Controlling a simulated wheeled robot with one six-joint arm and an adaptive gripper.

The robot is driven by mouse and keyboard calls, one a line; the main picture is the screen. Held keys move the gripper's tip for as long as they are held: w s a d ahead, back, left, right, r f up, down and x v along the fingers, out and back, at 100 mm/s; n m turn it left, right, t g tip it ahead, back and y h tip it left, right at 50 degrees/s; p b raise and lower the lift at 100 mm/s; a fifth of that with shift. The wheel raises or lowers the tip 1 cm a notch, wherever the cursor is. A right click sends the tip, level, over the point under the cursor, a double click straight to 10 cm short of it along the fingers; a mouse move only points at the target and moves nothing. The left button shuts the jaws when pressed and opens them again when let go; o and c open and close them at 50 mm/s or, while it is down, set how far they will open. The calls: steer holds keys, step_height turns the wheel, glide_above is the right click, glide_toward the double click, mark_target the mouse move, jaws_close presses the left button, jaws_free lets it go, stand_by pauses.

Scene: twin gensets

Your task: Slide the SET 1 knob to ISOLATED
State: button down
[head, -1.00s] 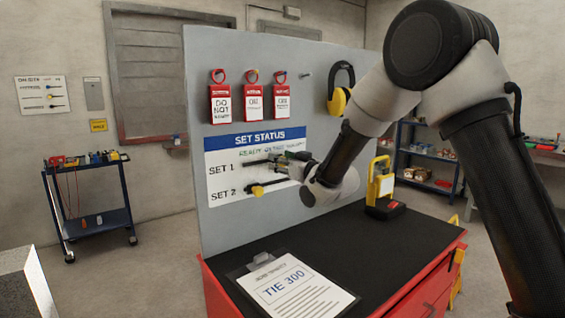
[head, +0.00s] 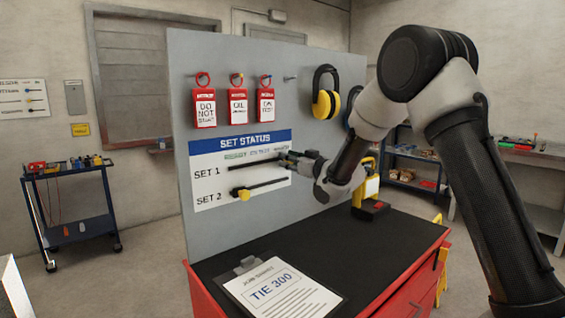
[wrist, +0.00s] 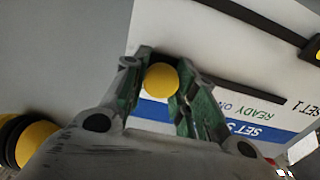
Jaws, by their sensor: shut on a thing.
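The SET STATUS board (head: 205,190) is on the upright grey panel, with a SET 1 slot (head: 250,164) above a SET 2 slot. My gripper (head: 286,158) is at the right end of the SET 1 slot, by the rightmost of the small printed labels, too small to read surely. In the wrist view my gripper (wrist: 160,88) is shut on the round yellow SET 1 knob (wrist: 161,79), its fingers on both sides. In the head view my gripper hides this knob. The yellow SET 2 knob (head: 243,195) sits near the left end of its slot.
Red tags (head: 204,105) and yellow ear defenders (head: 327,103) hang above the board. A clipboard (head: 285,292) and a yellow device (head: 371,190) are on the black bench top (head: 330,240) below. A blue trolley (head: 72,212) stands at the left.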

steer(key=shift+w+d+r, duration=0.1)
steer(key=shift+d, duration=0.05)
steer(key=c, duration=1.1)
jaws_free()
steer(key=v, duration=1.2)
